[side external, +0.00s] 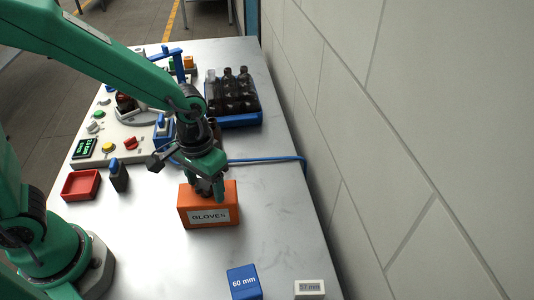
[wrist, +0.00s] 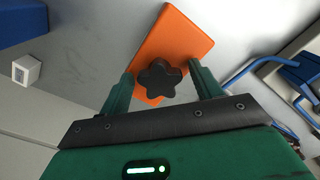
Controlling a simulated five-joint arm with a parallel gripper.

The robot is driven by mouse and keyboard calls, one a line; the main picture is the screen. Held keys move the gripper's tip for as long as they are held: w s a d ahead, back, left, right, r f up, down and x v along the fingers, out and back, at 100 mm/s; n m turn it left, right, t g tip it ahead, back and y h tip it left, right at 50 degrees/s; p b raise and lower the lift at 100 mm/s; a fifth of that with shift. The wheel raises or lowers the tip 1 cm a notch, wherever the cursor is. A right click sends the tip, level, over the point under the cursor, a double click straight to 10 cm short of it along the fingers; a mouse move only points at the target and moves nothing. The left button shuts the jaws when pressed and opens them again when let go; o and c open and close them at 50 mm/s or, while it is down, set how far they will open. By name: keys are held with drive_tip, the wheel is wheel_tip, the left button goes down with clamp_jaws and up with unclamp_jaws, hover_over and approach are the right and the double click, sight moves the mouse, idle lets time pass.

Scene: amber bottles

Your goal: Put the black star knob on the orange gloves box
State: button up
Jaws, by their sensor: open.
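The black star knob (wrist: 160,82) shows in the wrist view between my two fingers, over the top of the orange gloves box (wrist: 172,42). It appears to rest on the box, near one end; the contact under it is hidden. In the side view the gloves box (side external: 208,216) stands on the metal table with its label facing the front. My gripper (side external: 208,192) is pointed down just over the box top. Its fingers (wrist: 162,88) are open, one on each side of the knob, with gaps visible. In the side view the fingers largely hide the knob.
A blue 60 mm block (side external: 244,282) and a white 57 mm block (side external: 310,290) stand in front. A blue bottle rack (side external: 233,121) and blue cable (side external: 265,158) are behind. Table right of the box is clear.

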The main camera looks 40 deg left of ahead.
sight(201, 182)
drive_tip(key=shift+r, duration=0.15)
wheel_tip(201, 182, up, 12)
idle(0.7)
idle(0.5)
drive_tip(key=s+a+r+t, duration=0.2)
drive_tip(key=s+a, duration=0.1)
drive_tip(key=a, duration=0.3)
drive_tip(key=s+a+r+t, duration=0.1)
drive_tip(key=s+a+t, duration=0.2)
drive_tip(key=a, duration=0.3)
drive_tip(key=shift+s+a+r+t, duration=0.3)
drive_tip(key=shift+s+a+r, duration=0.05)
drive_tip(key=shift+s, duration=0.3)
